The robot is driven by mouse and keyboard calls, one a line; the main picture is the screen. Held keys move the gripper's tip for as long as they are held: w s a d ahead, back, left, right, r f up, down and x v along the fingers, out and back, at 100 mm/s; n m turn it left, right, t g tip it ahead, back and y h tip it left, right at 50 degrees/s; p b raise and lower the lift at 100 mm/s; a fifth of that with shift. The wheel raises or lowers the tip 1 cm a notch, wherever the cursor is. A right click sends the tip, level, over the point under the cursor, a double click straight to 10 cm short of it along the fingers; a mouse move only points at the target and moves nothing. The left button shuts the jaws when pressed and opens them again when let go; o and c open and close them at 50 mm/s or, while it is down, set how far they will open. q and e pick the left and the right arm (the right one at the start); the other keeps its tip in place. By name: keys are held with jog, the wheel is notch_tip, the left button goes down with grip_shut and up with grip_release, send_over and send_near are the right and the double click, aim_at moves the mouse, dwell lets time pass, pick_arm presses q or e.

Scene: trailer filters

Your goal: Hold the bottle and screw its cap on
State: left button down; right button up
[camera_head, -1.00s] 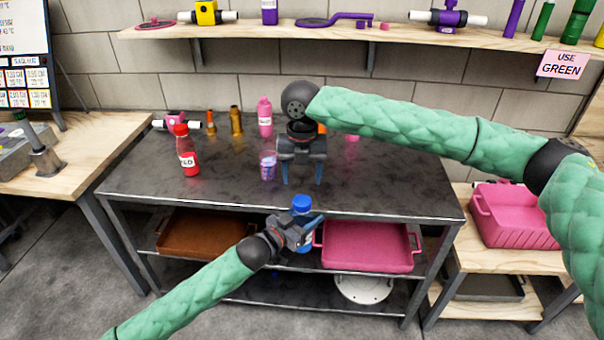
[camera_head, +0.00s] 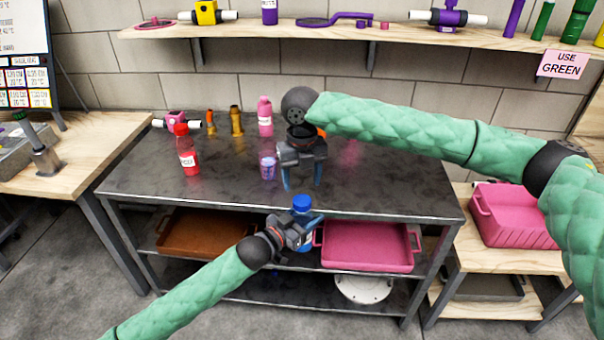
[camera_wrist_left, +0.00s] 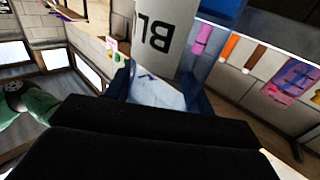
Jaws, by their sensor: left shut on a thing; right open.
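A bottle with a blue cap (camera_head: 301,203) is held upright in my left gripper (camera_head: 306,232), in front of the table's front edge. In the left wrist view the bottle's pale label (camera_wrist_left: 165,35) with dark letters fills the space between the fingers. The blue cap sits at the bottle's top; I cannot tell how tightly it is on. My right gripper (camera_head: 302,185) is open, pointing down above the front of the table. Its fingertips are a little above the cap in the picture, apart from it, with nothing between them.
Below are a brown tray (camera_head: 205,235) and a pink tray (camera_head: 366,247). A wall shelf (camera_head: 330,33) runs behind.

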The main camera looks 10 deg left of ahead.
aim_at(302, 200)
jog(key=shift+f, duration=3.3)
jog(key=shift+c, duration=0.2)
